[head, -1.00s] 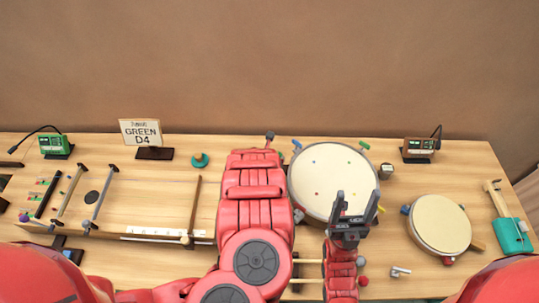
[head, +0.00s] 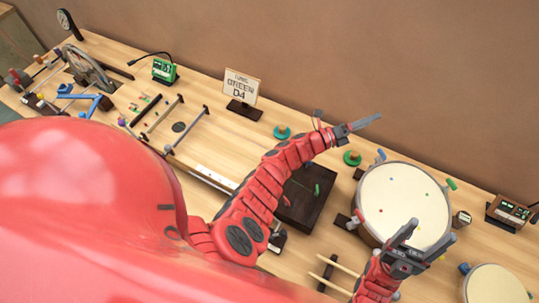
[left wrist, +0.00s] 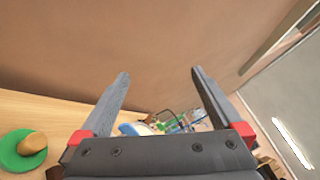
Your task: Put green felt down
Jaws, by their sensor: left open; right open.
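A green felt disc with a tan knob (head: 352,158) lies on the table left of the large white drum (head: 405,205). A more teal disc with a brown knob (head: 282,132) lies further left. A green disc with a tan knob (left wrist: 22,150) shows at the left edge of the left wrist view; I cannot tell which one it is. My left gripper (head: 364,124) is open and empty, above and apart from the green felt disc; its open fingers also show in the left wrist view (left wrist: 158,78). My right gripper (head: 432,230) is open and empty over the drum's near side.
A sign reading "GREEN D4" (head: 240,90) stands at the back. A dark tray (head: 298,212) lies under my left arm, beside the drum. A green device (head: 164,70) and several tools fill the left side.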

